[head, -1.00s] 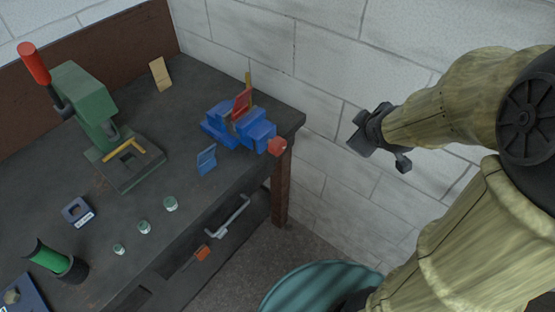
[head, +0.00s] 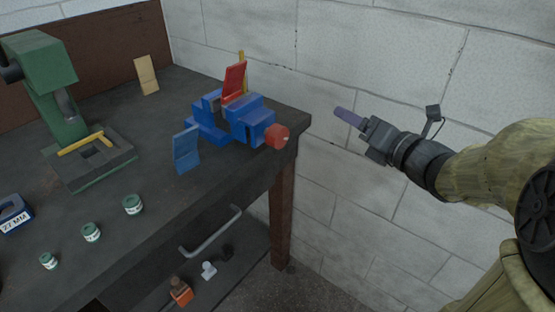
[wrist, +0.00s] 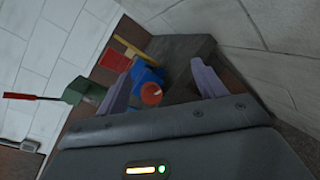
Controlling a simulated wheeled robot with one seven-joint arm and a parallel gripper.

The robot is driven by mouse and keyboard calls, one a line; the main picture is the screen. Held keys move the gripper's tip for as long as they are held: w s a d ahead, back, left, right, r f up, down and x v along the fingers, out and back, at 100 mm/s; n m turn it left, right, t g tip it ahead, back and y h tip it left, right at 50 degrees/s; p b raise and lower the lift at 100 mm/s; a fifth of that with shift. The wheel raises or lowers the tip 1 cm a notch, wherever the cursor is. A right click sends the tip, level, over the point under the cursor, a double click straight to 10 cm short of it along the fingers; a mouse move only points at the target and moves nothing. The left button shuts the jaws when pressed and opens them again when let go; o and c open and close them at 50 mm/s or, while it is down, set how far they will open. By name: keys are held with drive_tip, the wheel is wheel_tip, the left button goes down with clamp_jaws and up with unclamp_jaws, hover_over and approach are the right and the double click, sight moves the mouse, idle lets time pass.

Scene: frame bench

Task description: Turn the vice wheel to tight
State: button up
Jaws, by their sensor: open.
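The blue vice (head: 232,120) sits at the right end of the dark bench. Its red wheel (head: 277,136) faces out past the bench's right end, with a pale mark on its face. My gripper (head: 343,114) is to the right of the wheel, apart from it and a little higher in the head picture. In the wrist view the red wheel (wrist: 151,94) shows between my two purple fingers (wrist: 164,88), which are spread and empty. The blue vice body (wrist: 147,76) shows behind it.
A red plate (head: 234,82) and a yellow piece (head: 241,62) stand at the vice. A blue plate (head: 186,150) stands before it. A green press (head: 62,110) and several small jars (head: 132,204) are further left. The white wall (head: 400,70) is close behind my gripper.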

sight(282, 138)
drive_tip(key=s+a+f+n+g+y+b, duration=0.2)
drive_tip(key=s+f+n+y+b, duration=0.3)
drive_tip(key=n+b, duration=0.3)
drive_tip(key=f+n+g, duration=0.1)
drive_tip(key=n, duration=0.1)
drive_tip(key=shift+s+a+f+n+g, duration=0.2)
drive_tip(key=shift+s+f+n+g, duration=0.1)
drive_tip(key=shift+f+n, duration=0.1)
drive_tip(key=x, duration=1.7)
drive_tip(key=shift+w+a, duration=0.2)
drive_tip(key=shift+b, duration=0.3)
drive_tip(key=c, duration=1)
